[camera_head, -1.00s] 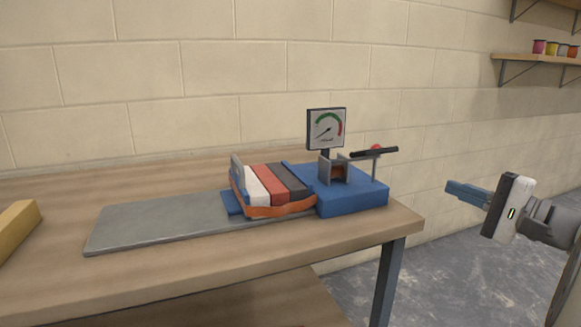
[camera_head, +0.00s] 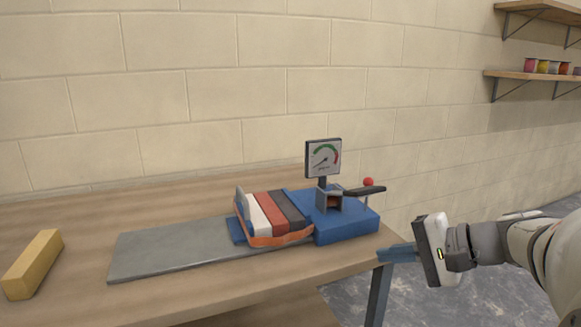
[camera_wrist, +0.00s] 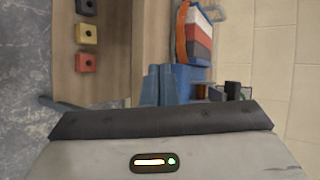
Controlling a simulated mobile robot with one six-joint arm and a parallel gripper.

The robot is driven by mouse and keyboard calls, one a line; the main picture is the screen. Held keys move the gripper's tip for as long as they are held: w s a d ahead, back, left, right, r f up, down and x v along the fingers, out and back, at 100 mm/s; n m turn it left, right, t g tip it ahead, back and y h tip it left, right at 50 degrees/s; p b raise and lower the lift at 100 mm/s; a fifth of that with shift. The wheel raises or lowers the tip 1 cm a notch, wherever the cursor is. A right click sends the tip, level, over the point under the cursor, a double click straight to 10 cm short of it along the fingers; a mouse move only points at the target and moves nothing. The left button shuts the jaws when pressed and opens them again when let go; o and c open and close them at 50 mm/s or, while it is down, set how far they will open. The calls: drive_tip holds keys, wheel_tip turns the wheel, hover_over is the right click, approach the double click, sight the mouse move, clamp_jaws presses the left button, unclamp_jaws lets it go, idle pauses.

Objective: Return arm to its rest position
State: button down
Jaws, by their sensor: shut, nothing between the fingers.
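My gripper (camera_head: 397,253) is at the right of the head view, beside the right end of the wooden bench (camera_head: 200,290). Its blue fingers are shut, with nothing between them, and point left toward the bench corner. Whether they touch the bench cannot be told. The shut fingers also show in the wrist view (camera_wrist: 158,86). My forearm runs off to the right edge of the head view.
A blue press (camera_head: 345,225) with a dial gauge (camera_head: 323,157) stands on the bench beside banded slabs (camera_head: 268,215). A grey plate (camera_head: 165,255) and yellow bar (camera_head: 32,263) lie left. Small blocks (camera_wrist: 86,33) show in the wrist view. Wall shelves are far right.

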drive_tip(key=s+a+r+n+g+h+p, duration=0.3)
drive_tip(key=s+r+n+h+p, duration=0.6)
drive_tip(key=p, duration=1.2)
drive_tip(key=s+r+g+h, duration=0.1)
drive_tip(key=s, duration=0.2)
drive_tip(key=shift+s+a, duration=0.15)
drive_tip(key=shift+s, duration=0.25)
